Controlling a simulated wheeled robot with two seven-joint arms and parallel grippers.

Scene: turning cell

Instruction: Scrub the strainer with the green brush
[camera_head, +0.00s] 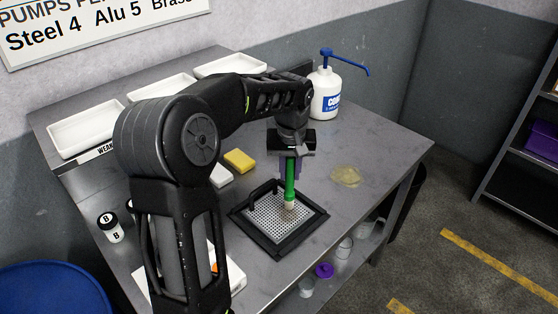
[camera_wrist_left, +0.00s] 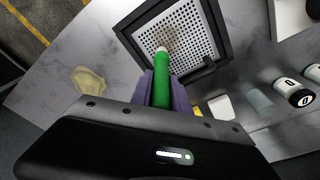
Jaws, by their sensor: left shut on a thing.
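The strainer (camera_head: 266,219) is a perforated light metal plate in a black square frame with a raised handle, lying flat on the grey table. It also shows at the top of the left wrist view (camera_wrist_left: 205,22), with a brownish patch near the brush tip. My left gripper (camera_head: 289,168) is shut on the green brush (camera_head: 290,180) and holds it upright, bristles down, over the right part of the plate. The brush also shows in the left wrist view (camera_wrist_left: 163,75) between purple finger pads. I cannot tell if the bristles touch the plate. My right gripper is not in view.
A yellow sponge (camera_head: 239,160) and a white block lie behind the strainer. A yellowish stain (camera_head: 346,176) is to its right. A white pump bottle (camera_head: 325,92) stands at the back, white trays (camera_head: 87,127) along the wall side. Black-and-white jars (camera_head: 110,227) stand at left.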

